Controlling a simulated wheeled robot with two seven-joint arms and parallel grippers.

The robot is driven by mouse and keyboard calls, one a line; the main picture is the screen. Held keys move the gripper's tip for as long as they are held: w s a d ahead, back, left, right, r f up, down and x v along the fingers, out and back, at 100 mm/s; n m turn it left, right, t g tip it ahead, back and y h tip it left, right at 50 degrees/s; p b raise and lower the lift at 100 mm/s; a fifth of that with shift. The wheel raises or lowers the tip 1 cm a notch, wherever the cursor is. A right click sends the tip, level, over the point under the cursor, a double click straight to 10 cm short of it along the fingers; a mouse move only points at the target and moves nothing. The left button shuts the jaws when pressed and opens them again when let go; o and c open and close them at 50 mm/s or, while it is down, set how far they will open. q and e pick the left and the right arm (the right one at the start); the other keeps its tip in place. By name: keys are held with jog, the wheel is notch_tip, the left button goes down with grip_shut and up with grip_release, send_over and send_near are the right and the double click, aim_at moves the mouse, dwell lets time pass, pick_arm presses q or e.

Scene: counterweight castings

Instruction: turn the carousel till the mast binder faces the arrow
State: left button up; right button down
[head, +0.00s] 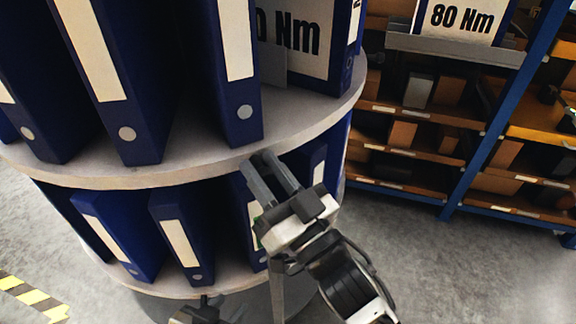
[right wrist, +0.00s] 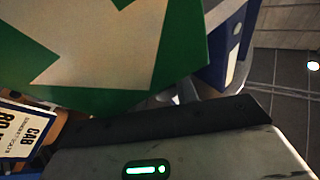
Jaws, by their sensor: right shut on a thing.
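The carousel is a round grey rack with an upper shelf (head: 190,162) and a lower tier, both holding blue binders with pale spine labels. Upper binders (head: 238,75) and lower binders (head: 180,240) show no readable label, so I cannot tell which is the mast binder. My right gripper (head: 262,162) has its fingers at the upper shelf's front rim and is shut on it; the contact is partly hidden. A green panel with a pale arrow (right wrist: 110,50) fills the upper left of the right wrist view. My left gripper (head: 204,302) shows only partly at the bottom edge, low by the carousel.
Grey floor (head: 450,265) is free at the lower right. Yellow and black tape (head: 35,297) marks the floor at the left.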

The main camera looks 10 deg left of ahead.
pick_arm(q)
jog(key=shift+s+f, duration=0.2)
jog(key=shift+s, duration=0.1)
pick_arm(e)
jog(key=shift+s+a, duration=0.15)
jog(key=shift+a, duration=0.05)
pick_arm(q)
jog(key=shift+a, duration=0.1)
pick_arm(e)
jog(key=c, duration=1.3)
grip_release()
jog(key=shift+o, duration=0.2)
jog(key=shift+d+f, duration=0.2)
pick_arm(q)
jog(key=shift+w+d+f+b, duration=0.2)
jog(key=shift+d+f+b, duration=0.25)
jog(key=shift+b, duration=1.25)
pick_arm(e)
jog(key=v, duration=1.5)
jog(key=shift+s, duration=0.2)
pick_arm(q)
jog(key=shift+a, duration=0.1)
pick_arm(e)
jog(key=shift+d, duration=0.15)
